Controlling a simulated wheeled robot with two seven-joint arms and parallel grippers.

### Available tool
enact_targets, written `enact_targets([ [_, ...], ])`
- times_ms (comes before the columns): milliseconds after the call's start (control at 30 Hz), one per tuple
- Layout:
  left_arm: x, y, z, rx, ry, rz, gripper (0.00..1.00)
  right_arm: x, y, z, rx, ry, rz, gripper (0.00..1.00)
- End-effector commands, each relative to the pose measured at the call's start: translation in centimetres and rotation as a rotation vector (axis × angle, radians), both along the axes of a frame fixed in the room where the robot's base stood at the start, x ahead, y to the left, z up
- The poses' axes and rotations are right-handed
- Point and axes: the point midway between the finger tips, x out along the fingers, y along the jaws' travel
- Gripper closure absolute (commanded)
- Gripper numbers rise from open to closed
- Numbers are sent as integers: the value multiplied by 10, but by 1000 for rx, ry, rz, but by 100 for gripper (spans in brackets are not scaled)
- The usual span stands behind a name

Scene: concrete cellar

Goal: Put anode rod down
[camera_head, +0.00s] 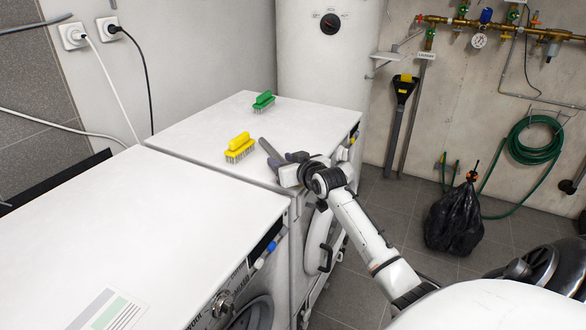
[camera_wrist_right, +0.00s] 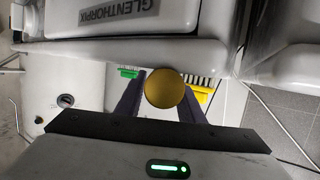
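My right gripper (camera_head: 287,160) is at the front edge of the far white machine's top (camera_head: 205,135). It is shut on the anode rod, a grey rod (camera_head: 269,149) that sticks out up and left from the fingers, over or on the top; contact with the surface is unclear. In the right wrist view, the rod's round brass-coloured end (camera_wrist_right: 165,88) sits between the two dark fingers (camera_wrist_right: 160,100), hiding the rest of the rod. My left gripper is not in view.
A yellow brush (camera_head: 239,147) lies just left of the rod, and a green brush (camera_head: 263,101) lies farther back. The left part of that top is clear. The nearer machine's top (camera_head: 130,235) is mostly clear. A white tank (camera_head: 325,60) stands behind.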

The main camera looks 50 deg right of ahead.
Motion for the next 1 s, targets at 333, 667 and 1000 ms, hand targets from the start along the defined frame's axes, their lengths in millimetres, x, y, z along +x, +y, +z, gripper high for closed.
enact_targets([
  [333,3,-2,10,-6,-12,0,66,-62,19,17,-1,1,0,65],
  [667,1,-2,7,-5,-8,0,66,-88,26,28,-6,1,-2,62],
  [1000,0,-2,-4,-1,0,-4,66,-82,20,39,-37,1,-15,62],
])
